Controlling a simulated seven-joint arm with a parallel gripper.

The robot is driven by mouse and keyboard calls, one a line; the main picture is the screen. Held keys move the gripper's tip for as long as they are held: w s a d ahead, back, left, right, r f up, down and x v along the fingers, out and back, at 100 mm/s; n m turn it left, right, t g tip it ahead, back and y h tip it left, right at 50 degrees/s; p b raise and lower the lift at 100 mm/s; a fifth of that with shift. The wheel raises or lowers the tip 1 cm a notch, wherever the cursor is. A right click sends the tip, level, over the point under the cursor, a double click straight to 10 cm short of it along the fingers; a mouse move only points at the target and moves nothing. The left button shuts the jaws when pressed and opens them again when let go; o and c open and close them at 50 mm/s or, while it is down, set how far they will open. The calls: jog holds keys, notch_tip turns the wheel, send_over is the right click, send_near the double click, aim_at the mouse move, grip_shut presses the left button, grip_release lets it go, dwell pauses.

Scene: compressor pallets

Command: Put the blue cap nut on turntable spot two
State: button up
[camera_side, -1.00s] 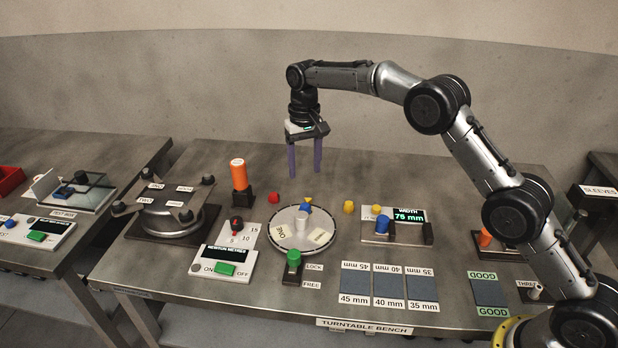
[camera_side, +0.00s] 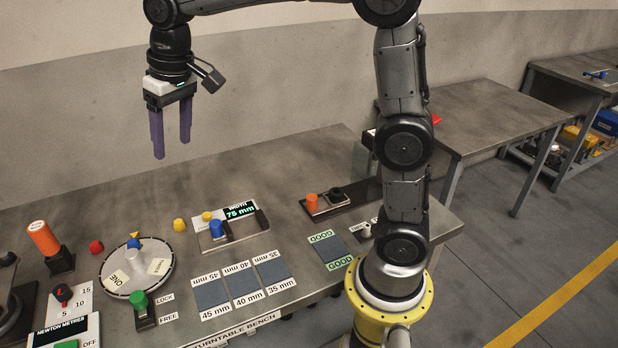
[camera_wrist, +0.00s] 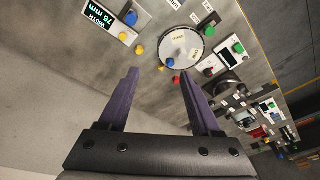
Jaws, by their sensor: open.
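Two blue pieces show, and I cannot tell for sure which is the cap nut. One blue piece (camera_side: 216,229) stands on the width gauge (camera_side: 232,237); it shows in the wrist view (camera_wrist: 131,18). A smaller blue piece (camera_side: 134,243) is at the back of the round white turntable (camera_side: 152,284), beside a yellow pointer (camera_side: 134,235). The turntable has a pale post at its centre and labels ONE and THREE; a label TWO is not readable in the side view. My gripper (camera_side: 172,150) is open and empty, high above the back of the bench, fingers pointing down.
Red (camera_side: 96,247) and yellow (camera_side: 179,225) caps lie beside the turntable. A green lock lever (camera_side: 138,300) stands at its front. An orange cylinder (camera_side: 43,238) on a stand is left. Grey mats (camera_side: 246,284) lie front right. The back of the bench is clear.

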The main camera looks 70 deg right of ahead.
jog(key=s+d+f+t, duration=0.1)
jog(key=s+f, duration=0.1)
jog(key=s, duration=1)
jog(key=s+d+f+n+t, duration=0.1)
jog(key=s+f+t, duration=0.1)
jog(key=s, duration=1.1)
jog(key=shift+d+f+n, duration=0.15)
jog(key=shift+f+n, duration=0.15)
jog(key=shift+f, duration=0.3)
